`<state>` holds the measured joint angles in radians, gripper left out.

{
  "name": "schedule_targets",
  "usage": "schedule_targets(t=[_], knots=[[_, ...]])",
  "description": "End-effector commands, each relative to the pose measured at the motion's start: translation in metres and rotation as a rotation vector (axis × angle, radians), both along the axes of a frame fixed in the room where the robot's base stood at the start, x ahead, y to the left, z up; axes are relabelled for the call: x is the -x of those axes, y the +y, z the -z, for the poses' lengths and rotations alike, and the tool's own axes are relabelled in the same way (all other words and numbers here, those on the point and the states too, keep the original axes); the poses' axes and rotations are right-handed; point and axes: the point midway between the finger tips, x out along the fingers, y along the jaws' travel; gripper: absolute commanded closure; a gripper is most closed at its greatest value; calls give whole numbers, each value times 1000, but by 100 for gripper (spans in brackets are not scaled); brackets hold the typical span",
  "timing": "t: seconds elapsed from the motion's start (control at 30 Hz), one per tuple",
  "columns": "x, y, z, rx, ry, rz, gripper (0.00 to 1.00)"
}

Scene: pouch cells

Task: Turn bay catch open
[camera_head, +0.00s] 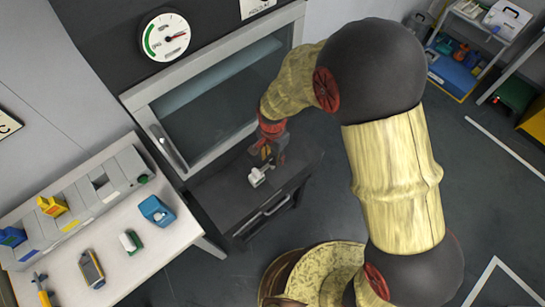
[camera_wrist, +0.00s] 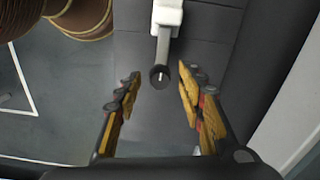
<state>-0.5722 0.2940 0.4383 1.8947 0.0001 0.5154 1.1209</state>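What looks like the bay catch (camera_head: 258,176) is a small white fitting on the dark ledge below the glass-fronted cabinet door. In the wrist view it is a white block with a grey lever (camera_wrist: 164,45) ending in a dark round tip. My gripper (camera_wrist: 158,90) is open, with one yellow-and-black finger on each side of the lever's tip. Gaps show between the tip and both fingers, and nothing is held. In the head view my gripper (camera_head: 268,150) is just above the white fitting, and its fingers are hard to make out.
The cabinet door (camera_head: 172,152) has a handle on its left, with a round gauge (camera_head: 166,37) above. A bench (camera_head: 180,228) at the lower left holds a grey rack and small coloured items. Shelves (camera_head: 462,20) stand at the upper right. Open floor lies to the right.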

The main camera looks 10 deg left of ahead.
Motion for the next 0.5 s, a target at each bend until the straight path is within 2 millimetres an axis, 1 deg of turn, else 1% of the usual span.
schedule_targets(t=[0.1,0.3,0.5], knots=[[0,0,3,-1,-1,0,61],[0,0,3,-1,-1,0,61],[0,0,3,-1,-1,0,72]])
